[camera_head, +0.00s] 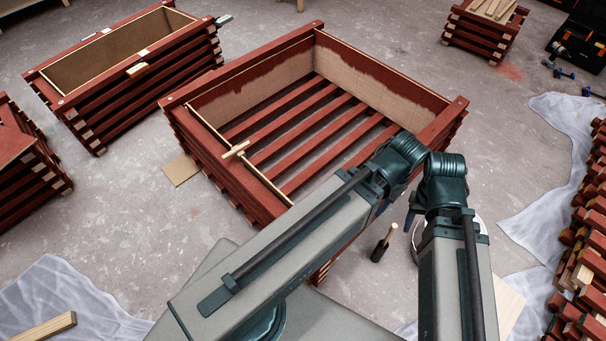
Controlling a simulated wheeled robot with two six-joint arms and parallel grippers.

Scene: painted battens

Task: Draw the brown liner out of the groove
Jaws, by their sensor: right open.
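A large dark red slatted crate (292,150) stands in the middle, open at the top. Brown liner panels show inside its far left wall (240,99) and far right wall (380,89), with uneven dark red paint along their upper parts. At the near left wall only a thin pale edge shows, with a small wooden crosspiece (236,150) on it; the groove and the panel face there are hidden. My right gripper (411,214) is partly visible beyond my right arm, off the crate's near right side, open and apart from the liner. My left gripper is out of sight.
A longer red crate (126,65) with brown lining stands at the upper left. Stacked battens (588,250) and plastic sheeting (550,170) lie at the right. My left arm crosses the crate's near right side.

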